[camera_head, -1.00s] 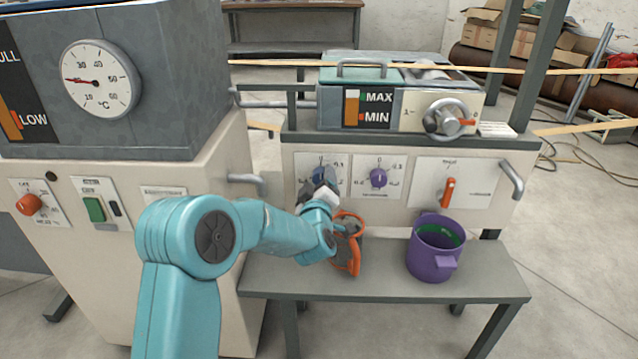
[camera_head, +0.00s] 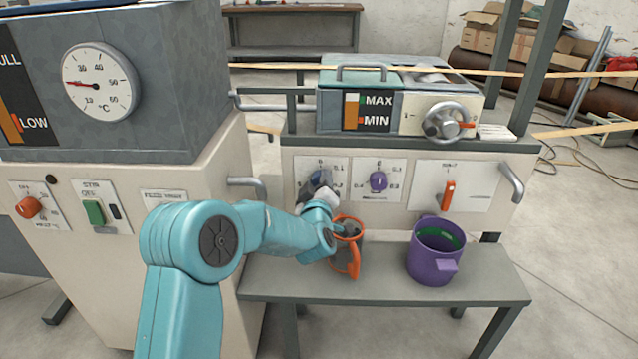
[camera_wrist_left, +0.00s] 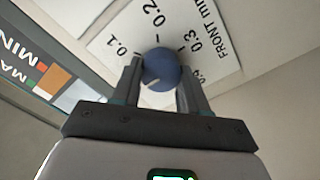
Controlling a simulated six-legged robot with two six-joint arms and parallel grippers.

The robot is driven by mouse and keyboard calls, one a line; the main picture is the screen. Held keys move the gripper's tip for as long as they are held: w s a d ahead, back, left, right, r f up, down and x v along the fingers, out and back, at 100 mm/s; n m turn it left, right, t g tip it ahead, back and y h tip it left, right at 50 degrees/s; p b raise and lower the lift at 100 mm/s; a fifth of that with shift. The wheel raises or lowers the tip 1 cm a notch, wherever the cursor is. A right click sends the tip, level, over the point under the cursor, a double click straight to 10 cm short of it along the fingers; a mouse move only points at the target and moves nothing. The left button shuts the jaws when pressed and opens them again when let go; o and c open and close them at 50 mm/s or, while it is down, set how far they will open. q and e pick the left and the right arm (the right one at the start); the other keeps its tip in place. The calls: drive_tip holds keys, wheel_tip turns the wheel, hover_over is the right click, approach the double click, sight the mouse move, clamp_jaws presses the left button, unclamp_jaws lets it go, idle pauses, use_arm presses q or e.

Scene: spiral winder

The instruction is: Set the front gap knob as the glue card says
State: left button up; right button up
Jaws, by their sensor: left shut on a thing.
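The front gap knob is a round blue knob (camera_wrist_left: 160,66) on a white dial plate (camera_wrist_left: 212,38) marked "FRONT mm". The plate shows 0.1, 0.2, 0.3 and a partly hidden mark. A pale line on the knob points to the lower left in the left wrist view; the value it gives is unclear. My left gripper (camera_wrist_left: 157,84) is shut on this knob, one finger on each side. In the head view my left gripper (camera_head: 322,186) partly covers the knob. A small white card (camera_head: 496,132) lies on the machine's right top; its text is unreadable. My right gripper is out of view.
An orange container (camera_head: 349,262) and a purple mug (camera_head: 436,254) stand on the grey shelf (camera_head: 390,287) below. A cabinet with a thermometer (camera_head: 100,79) stands left.

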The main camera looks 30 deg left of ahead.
use_arm(q)
drive_tip(key=m, duration=0.1)
drive_tip(key=m+p, duration=0.1)
drive_tip(key=m, duration=0.3)
drive_tip(key=shift+r, duration=0.3)
drive_tip(key=m+p, duration=0.2)
drive_tip(key=m, duration=0.4)
drive_tip(key=shift+w, duration=0.1)
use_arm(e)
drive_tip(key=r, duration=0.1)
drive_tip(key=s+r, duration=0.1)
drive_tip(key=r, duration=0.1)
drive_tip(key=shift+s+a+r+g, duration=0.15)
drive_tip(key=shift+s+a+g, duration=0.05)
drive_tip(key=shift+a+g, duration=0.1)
use_arm(q)
drive_tip(key=shift+d, duration=0.1)
drive_tip(key=o, duration=1.1)
drive_tip(key=shift+c, duration=0.2)
drive_tip(key=shift+f, duration=0.1)
drive_tip(key=p+v, duration=0.3)
drive_tip(key=v, duration=1.3)
drive_tip(key=shift+d, duration=0.2)
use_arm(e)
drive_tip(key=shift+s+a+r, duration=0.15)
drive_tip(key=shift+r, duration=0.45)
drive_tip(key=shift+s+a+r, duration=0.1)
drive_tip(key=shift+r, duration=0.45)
